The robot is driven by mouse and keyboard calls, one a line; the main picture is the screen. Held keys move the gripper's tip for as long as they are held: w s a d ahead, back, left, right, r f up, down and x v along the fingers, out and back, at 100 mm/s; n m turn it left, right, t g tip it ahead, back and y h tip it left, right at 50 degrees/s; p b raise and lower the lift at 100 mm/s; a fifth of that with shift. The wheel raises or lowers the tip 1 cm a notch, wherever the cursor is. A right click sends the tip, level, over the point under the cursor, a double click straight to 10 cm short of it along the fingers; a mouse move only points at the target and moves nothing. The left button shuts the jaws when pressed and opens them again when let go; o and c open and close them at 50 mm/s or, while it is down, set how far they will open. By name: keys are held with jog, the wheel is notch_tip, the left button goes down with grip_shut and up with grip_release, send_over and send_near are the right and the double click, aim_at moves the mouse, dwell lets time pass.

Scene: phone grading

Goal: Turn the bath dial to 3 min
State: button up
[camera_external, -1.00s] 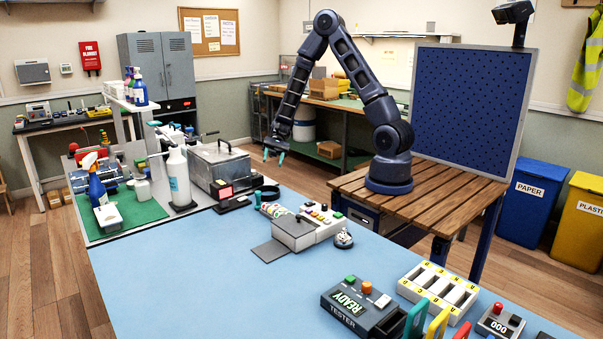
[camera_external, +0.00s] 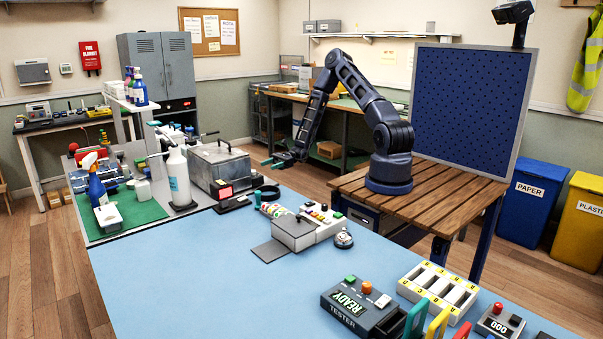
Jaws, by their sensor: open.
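The bath (camera_external: 220,160) is a grey metal box with a lid, at the back edge of the blue table, left of centre. A lit red display (camera_external: 225,191) shows at its near end. The dial is too small or hidden for me to make out, so I cannot tell its setting. My gripper (camera_external: 270,163) has teal fingertips and is open and empty. It is in the air to the right of the bath, pointing left towards it, apart from it.
A white pump bottle (camera_external: 178,177) stands left of the bath. A black ring (camera_external: 267,191) and a grey-white device with coloured buttons (camera_external: 305,226) lie in front. A tester (camera_external: 362,308) stands at the front right. The middle of the blue table (camera_external: 210,270) is clear.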

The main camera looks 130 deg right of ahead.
aim_at(253, 172)
jog(key=w, duration=0.3)
jog(key=w+a, duration=0.1)
jog(key=w, duration=0.5)
jog(key=shift+w+a, duration=0.3)
jog(key=c, duration=1)
